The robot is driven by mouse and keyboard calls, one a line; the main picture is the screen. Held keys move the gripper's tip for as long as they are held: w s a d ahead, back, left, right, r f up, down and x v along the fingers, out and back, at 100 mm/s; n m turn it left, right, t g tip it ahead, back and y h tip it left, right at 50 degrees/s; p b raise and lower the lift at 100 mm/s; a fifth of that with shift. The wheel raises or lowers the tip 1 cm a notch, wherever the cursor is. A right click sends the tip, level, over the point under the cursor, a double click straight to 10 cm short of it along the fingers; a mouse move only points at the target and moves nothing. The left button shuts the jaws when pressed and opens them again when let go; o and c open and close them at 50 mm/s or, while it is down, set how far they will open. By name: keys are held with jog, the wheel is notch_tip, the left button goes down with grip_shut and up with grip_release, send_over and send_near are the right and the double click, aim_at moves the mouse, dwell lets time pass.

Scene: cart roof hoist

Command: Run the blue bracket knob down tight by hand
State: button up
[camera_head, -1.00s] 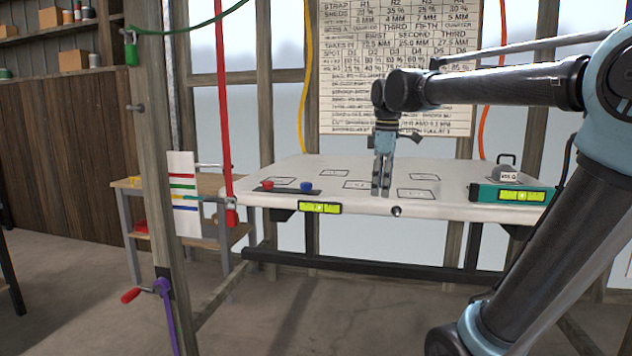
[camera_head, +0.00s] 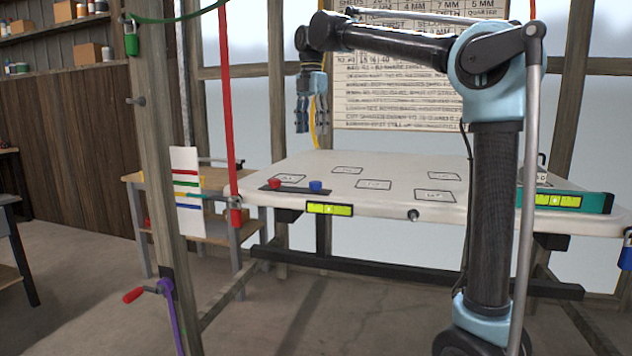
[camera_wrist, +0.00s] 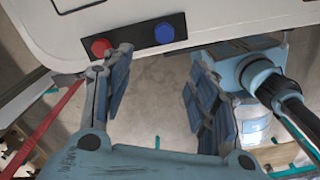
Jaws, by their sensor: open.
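The blue knob (camera_head: 315,186) stands on a dark bracket strip (camera_head: 290,190) at the near left of the white panel. A red knob (camera_head: 274,184) stands to its left on the same strip. My gripper (camera_head: 302,130) hangs fingers down above the panel, higher than the knobs and apart from them. In the wrist view the gripper (camera_wrist: 152,95) is open with nothing between its fingers. There the blue knob (camera_wrist: 164,33) and the red knob (camera_wrist: 101,47) show beyond the fingertips. The blue knob's threads are hidden.
The white panel (camera_head: 390,205) carries several outlined labels and a yellow-green level (camera_head: 330,208) on its front edge. A teal level (camera_head: 565,200) is at the right. A red strap (camera_head: 225,100) rises at the panel's left corner, near a wooden post (camera_head: 158,130) with a crank (camera_head: 145,292).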

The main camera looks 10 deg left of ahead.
aim_at(316, 181)
jog(key=f, duration=1.1)
jog(key=d+f, duration=0.1)
jog(key=f, duration=0.5)
jog(key=shift+w, duration=0.25)
